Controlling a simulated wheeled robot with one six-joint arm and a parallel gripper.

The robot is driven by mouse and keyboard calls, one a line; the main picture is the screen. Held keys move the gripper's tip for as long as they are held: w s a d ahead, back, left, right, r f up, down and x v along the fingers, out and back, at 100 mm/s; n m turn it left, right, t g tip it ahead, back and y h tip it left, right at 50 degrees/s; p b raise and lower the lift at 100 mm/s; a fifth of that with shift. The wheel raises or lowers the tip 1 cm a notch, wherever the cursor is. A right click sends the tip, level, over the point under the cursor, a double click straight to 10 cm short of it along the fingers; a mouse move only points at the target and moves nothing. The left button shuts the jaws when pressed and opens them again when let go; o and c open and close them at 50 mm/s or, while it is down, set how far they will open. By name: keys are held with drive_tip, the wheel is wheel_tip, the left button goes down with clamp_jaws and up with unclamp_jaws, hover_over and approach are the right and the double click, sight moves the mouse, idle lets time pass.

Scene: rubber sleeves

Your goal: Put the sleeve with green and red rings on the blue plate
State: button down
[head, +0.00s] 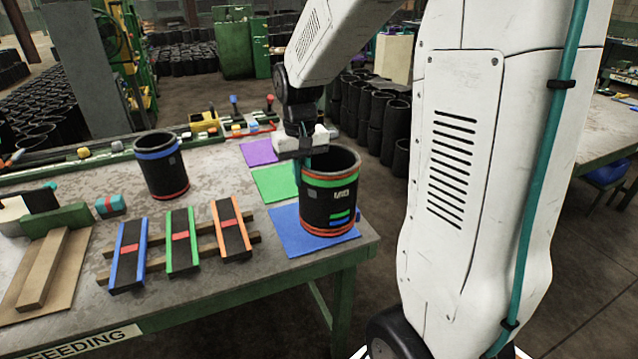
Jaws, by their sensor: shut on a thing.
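A black sleeve (322,205) stands upright over the blue plate (287,236) near the table's right corner. It has an orange-red ring and a green ring near its top, a red ring at its bottom, and small blue and green bars on its side. Its base appears to be on the plate, but I cannot tell whether a thin gap is left. My gripper (304,160) is shut on the sleeve's left upper wall; its fingertips are partly hidden. Another black sleeve (161,168), with a blue top ring and a red bottom ring, stands apart at the left.
A green plate (275,183) and a purple plate (258,151) lie bare behind the blue one. Blue, green and orange-edged strips (182,240) lie on wooden bars at the front. A teal block (110,205) and a wooden piece (45,268) are at left.

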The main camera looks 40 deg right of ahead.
drive_tip(key=w+f, duration=0.4)
drive_tip(key=w, duration=0.1)
drive_tip(key=shift+w+a, duration=0.35)
drive_tip(key=shift+w, duration=0.05)
drive_tip(key=shift+f, duration=0.15)
drive_tip(key=c, duration=1.6)
unclamp_jaws()
drive_tip(key=shift+o, duration=0.2)
